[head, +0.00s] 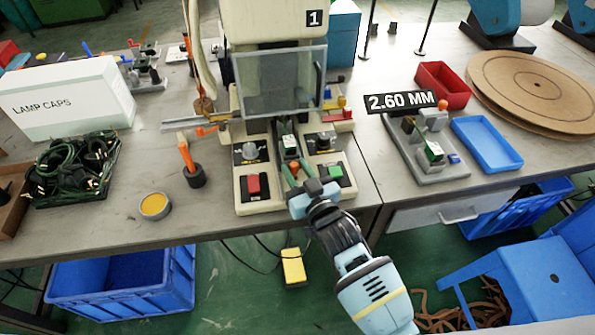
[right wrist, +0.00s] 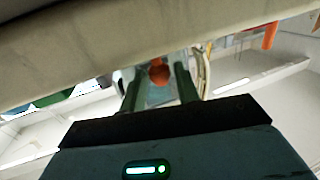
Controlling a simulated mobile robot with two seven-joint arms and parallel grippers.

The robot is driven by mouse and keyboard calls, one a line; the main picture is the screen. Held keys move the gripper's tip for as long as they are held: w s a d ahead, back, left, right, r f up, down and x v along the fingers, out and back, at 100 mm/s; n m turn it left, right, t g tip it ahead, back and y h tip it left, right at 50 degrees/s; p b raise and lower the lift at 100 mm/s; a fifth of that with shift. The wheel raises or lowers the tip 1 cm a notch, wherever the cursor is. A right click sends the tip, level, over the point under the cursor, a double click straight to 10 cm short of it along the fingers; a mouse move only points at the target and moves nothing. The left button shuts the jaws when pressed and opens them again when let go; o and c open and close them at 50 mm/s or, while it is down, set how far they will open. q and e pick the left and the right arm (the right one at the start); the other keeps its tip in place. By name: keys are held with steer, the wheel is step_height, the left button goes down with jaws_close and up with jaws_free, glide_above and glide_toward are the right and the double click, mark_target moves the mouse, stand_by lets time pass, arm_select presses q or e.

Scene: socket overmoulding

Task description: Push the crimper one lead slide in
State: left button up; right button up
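Crimper one (head: 275,27), a cream machine marked "1", stands in the middle of the bench with a clear guard (head: 280,80) over its front. Its lead slide (head: 289,147) lies in the central channel between two dial panels, with an orange knob (head: 294,168) at the near end. My right gripper (head: 295,174) is at this knob, reaching in from the front. In the right wrist view, the orange knob (right wrist: 159,71) shows between the two green fingers (right wrist: 159,88), with gaps on both sides. The gripper looks open; contact cannot be told. My left gripper is not in view.
A red button (head: 253,186) and a green button (head: 335,172) flank the channel closely. The "2.60 MM" fixture (head: 446,175) and blue tray (head: 487,143) are to the right.

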steer(key=shift+o, duration=1.3)
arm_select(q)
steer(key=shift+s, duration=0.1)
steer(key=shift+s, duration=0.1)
arm_select(e)
steer(key=shift+s, duration=0.15)
steer(key=shift+s+d, duration=0.2)
steer(key=shift+s, duration=0.1)
steer(key=v, duration=0.6)
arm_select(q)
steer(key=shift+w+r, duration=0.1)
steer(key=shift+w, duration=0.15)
arm_select(e)
steer(key=shift+s+d, duration=0.15)
steer(key=shift+s, duration=0.25)
